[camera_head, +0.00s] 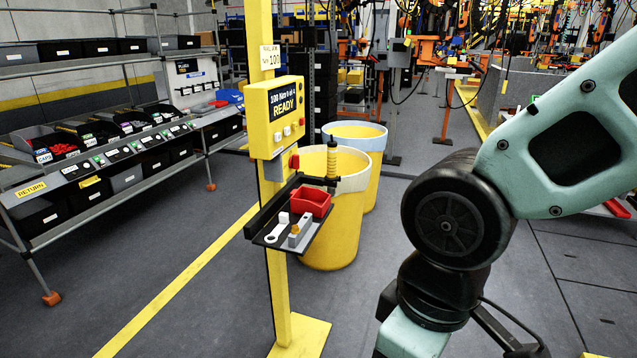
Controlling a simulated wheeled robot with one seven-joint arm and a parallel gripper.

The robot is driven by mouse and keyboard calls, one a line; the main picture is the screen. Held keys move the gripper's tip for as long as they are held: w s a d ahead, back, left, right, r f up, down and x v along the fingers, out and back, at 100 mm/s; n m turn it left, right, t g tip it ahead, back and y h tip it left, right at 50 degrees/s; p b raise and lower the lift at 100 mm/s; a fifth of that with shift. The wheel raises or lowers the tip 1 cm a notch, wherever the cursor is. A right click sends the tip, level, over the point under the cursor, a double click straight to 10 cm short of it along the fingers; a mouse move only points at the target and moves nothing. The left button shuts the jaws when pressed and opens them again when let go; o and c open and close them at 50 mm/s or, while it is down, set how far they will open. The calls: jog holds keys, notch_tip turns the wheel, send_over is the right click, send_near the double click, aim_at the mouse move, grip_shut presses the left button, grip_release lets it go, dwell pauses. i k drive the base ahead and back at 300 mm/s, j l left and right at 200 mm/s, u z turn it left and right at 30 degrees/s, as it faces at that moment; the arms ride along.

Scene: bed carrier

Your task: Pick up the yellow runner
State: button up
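A yellow ribbed upright tool, which looks like the yellow runner (332,158), stands at the right end of a black bracket (268,212) on the yellow post (277,290). Its lower part is dark, and I cannot tell how it is held there. A yellow control box (274,117) reading "READY" is on the post, just left of the tool. My arm fills the right side of the view, apart from the tool in the picture. My gripper is not in view.
A small shelf on the post carries a red bin (310,201), a white wrench (277,228) and a grey block (301,231). Yellow barrels (333,225) stand close behind. A rack (100,215) of bins is at left. Floor between rack and post is clear.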

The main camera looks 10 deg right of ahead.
aim_at(332, 177)
jog(key=i+l, duration=0.3)
jog(key=i, duration=0.15)
jog(key=i+l+z, duration=0.1)
jog(key=i+l, duration=0.2)
jog(key=i, duration=0.15)
jog(key=i+l, duration=0.25)
jog(key=i, duration=0.25)
jog(key=i+l+z, duration=0.1)
jog(key=i+l, duration=0.15)
jog(key=i, duration=0.2)
jog(key=i+l, duration=0.25)
jog(key=i, duration=0.25)
jog(key=z, duration=0.05)
